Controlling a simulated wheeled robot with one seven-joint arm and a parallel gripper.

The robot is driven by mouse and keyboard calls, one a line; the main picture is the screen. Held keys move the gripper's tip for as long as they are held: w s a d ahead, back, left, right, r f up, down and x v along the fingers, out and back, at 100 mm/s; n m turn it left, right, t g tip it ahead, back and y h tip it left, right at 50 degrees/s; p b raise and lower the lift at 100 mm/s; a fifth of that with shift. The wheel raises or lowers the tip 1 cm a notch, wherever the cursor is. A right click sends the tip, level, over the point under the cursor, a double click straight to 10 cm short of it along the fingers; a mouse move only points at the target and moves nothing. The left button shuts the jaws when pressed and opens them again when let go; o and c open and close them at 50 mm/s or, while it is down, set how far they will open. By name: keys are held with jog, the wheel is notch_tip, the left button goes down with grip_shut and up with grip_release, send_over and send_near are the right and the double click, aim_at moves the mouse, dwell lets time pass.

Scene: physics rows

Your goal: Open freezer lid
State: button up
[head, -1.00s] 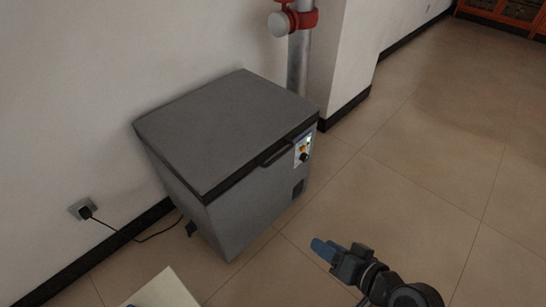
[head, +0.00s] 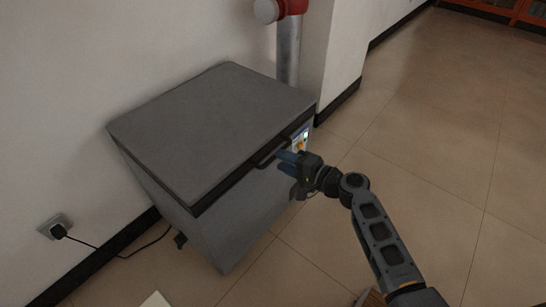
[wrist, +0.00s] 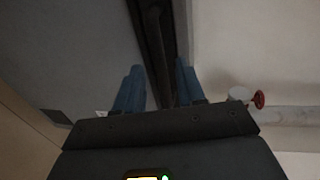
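The grey chest freezer (head: 240,215) stands against the wall, and its flat lid (head: 210,120) is closed. A dark handle (head: 277,151) sits on the lid's front edge, near the control panel (head: 301,141). My gripper (head: 284,164) is at the front of the freezer, close to the handle. In the wrist view my gripper (wrist: 158,88) has its blue fingers spread apart, with the dark handle (wrist: 155,35) running between and ahead of them. I cannot tell whether the fingers touch it.
A grey pipe with a red fitting (head: 289,45) rises behind the freezer by the wall corner. A wall socket (head: 55,228) with a plugged cable is at the left. The tiled floor (head: 430,150) to the right is clear.

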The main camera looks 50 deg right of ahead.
aim_at(273, 157)
jog(key=shift+x, duration=2.25)
grip_shut()
